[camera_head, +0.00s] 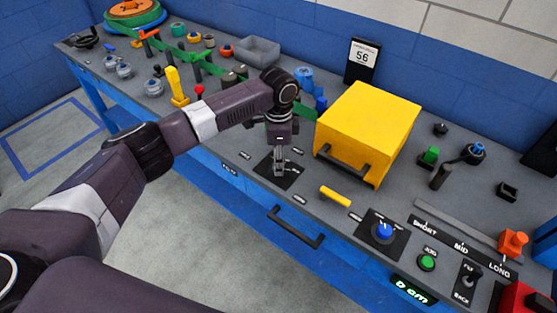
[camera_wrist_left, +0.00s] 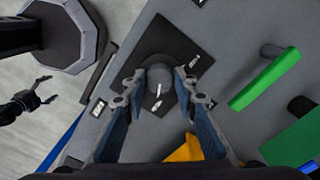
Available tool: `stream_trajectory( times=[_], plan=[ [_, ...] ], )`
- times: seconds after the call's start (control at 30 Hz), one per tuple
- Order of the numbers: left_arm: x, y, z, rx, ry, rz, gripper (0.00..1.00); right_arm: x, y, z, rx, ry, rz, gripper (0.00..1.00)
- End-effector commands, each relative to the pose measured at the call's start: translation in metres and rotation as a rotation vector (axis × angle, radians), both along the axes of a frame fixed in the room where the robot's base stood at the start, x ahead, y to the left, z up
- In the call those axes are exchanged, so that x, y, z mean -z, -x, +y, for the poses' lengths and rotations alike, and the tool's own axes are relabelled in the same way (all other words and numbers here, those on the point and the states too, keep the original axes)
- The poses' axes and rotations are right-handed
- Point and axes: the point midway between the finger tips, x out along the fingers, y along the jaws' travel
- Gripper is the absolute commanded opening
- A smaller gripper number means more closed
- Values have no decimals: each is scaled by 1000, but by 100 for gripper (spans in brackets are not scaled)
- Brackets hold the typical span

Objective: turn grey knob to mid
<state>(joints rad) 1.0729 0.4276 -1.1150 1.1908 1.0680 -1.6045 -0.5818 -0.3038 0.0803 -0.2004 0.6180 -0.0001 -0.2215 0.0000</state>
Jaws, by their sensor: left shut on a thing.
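The grey knob (camera_wrist_left: 158,77) is a round dark-grey cap with a white pointer line. It sits on a square black plate (camera_wrist_left: 172,42) with small pale labels around it. My left gripper (camera_wrist_left: 160,86) is shut on the knob, one finger on each side of it. In the head view the left gripper (camera_head: 279,172) points straight down at the black plate (camera_head: 264,167), and its fingers hide the knob there. The label words are too small to read. My right gripper (camera_wrist_left: 38,88) shows at the left edge of the wrist view, away from the panel, with its fingers apart.
A yellow box (camera_head: 368,122) with a dark handle stands right of the left gripper. A yellow bar (camera_head: 335,196) and a blue knob (camera_head: 384,231) lie to the front right. A green bar (camera_wrist_left: 265,79) is beside the plate. A drawer handle (camera_head: 294,228) is on the front.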

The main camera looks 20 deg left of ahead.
Motion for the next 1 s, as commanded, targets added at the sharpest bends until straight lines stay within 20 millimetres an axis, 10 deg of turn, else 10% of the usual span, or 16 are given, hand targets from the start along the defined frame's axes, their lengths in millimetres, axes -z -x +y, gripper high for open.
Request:
stream_trajectory(
  times=[1.0],
  plan=[
    [-5, -1, -1, -817, 2, 1, 2, -110, -6, 1, 1, -1, -8, 78]
  ],
)
